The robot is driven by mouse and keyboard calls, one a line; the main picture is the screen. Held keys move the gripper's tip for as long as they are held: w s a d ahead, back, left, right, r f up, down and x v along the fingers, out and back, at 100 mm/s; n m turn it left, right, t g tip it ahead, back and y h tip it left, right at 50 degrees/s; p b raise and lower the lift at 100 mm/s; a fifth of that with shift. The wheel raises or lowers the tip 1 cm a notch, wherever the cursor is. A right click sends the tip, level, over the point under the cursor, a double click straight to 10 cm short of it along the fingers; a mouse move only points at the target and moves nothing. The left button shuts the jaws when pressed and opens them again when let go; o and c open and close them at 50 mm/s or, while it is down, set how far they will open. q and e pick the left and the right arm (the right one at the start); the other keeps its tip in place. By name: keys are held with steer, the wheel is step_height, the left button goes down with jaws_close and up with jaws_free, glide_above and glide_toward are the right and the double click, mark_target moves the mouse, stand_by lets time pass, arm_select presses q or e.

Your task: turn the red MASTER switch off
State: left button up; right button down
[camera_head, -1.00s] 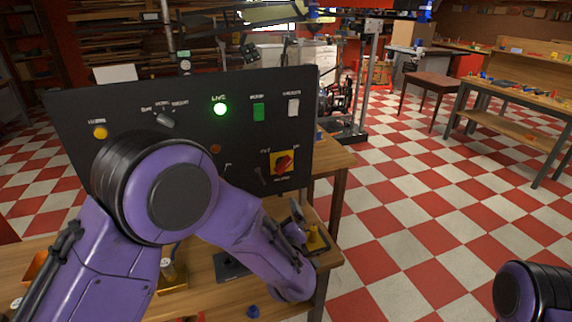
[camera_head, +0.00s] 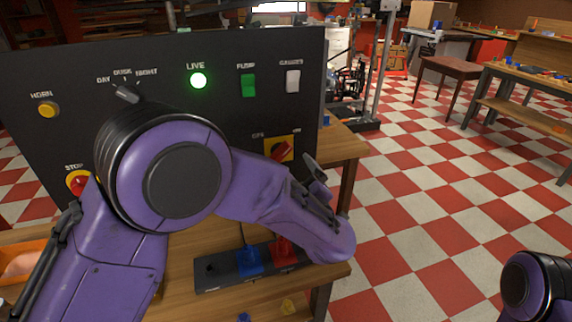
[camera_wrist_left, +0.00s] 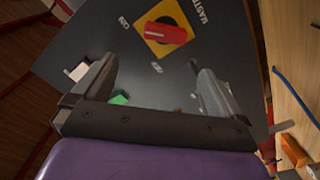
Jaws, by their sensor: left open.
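The red MASTER switch (camera_head: 281,150) is a rotary knob on a yellow plate at the right of the black panel (camera_head: 150,70). In the head view its handle slants up to the right, toward the ON label. In the left wrist view the red knob (camera_wrist_left: 165,33) lies ahead of the fingers, with ON and OFF labels beside its plate. My left gripper (camera_wrist_left: 155,78) is open and empty, its two fingers apart and short of the knob. In the head view my left gripper (camera_head: 317,178) is partly hidden, just right of and below the switch.
The green LIVE lamp (camera_head: 198,81) is lit. A green PUMP switch (camera_head: 248,85), a white switch (camera_head: 293,81) and a yellow HORN button (camera_head: 48,110) are on the panel. The red STOP button (camera_head: 79,182) is partly covered by my arm. A power strip (camera_head: 220,270) with blue and red plugs lies below.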

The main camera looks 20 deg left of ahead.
mark_target(282, 156)
arm_select(q)
steer(key=x, duration=0.3)
steer(key=p+x, duration=0.1)
steer(key=x, duration=0.3)
steer(key=f+p+x, duration=0.1)
steer(key=x, duration=0.2)
steer(key=shift+w+f, duration=0.1)
steer(key=shift+w, duration=0.1)
steer(key=shift+w+a+f+p, duration=0.1)
steer(key=shift+w+a+p, duration=0.1)
steer(key=shift+w+p, duration=0.15)
arm_select(e)
steer(key=shift+w+r, duration=0.25)
steer(key=shift+r, duration=0.6)
